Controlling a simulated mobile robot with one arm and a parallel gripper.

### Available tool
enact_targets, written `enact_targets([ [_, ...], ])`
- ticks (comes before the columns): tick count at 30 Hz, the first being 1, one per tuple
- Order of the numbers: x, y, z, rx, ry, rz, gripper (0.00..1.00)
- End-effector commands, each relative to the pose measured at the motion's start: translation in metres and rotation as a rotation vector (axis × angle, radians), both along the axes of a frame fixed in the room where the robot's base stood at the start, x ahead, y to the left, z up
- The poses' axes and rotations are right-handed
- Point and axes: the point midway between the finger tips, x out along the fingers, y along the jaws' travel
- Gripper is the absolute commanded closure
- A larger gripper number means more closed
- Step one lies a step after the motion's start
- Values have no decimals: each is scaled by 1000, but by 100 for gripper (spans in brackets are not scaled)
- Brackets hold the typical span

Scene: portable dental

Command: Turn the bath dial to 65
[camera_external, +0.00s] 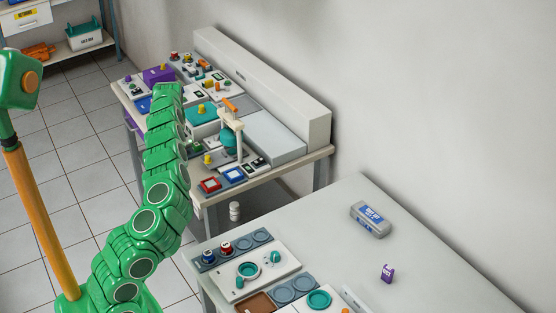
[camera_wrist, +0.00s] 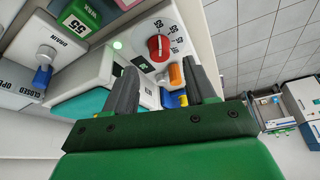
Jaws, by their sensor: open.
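In the wrist view the dial (camera_wrist: 160,48) is a red knob on a round white plate with numbers around it; the numbers are too small to read surely, and I cannot tell which one it points to. A green box marked WAX 55 (camera_wrist: 80,18) sits left of it. My gripper (camera_wrist: 162,82) is open, its two dark fingers apart and nothing held between them. The dial lies beyond the fingertips, in line with the gap, apart from them. In the external view my green arm reaches to the far bench, and the gripper and dial cannot be made out.
Near the fingers are an orange part (camera_wrist: 176,76), a drain knob (camera_wrist: 46,53) and a glowing green light (camera_wrist: 118,45). The far bench (camera_external: 318,154) is crowded with small devices. The near table (camera_external: 440,255) holds a blue-grey case (camera_external: 370,219) and has bare room.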

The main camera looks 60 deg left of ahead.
Motion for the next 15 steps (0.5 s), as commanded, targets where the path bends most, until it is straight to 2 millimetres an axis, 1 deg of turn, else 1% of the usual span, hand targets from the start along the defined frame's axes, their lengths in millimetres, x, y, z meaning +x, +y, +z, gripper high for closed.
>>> enact_targets([
  [1,0,-3,7,1,-4,0,45],
  [3,0,-6,14,1,-3,-2,45],
  [6,-2,-9,21,0,-1,-1,45],
  [15,-4,-13,28,-4,2,0,45],
])
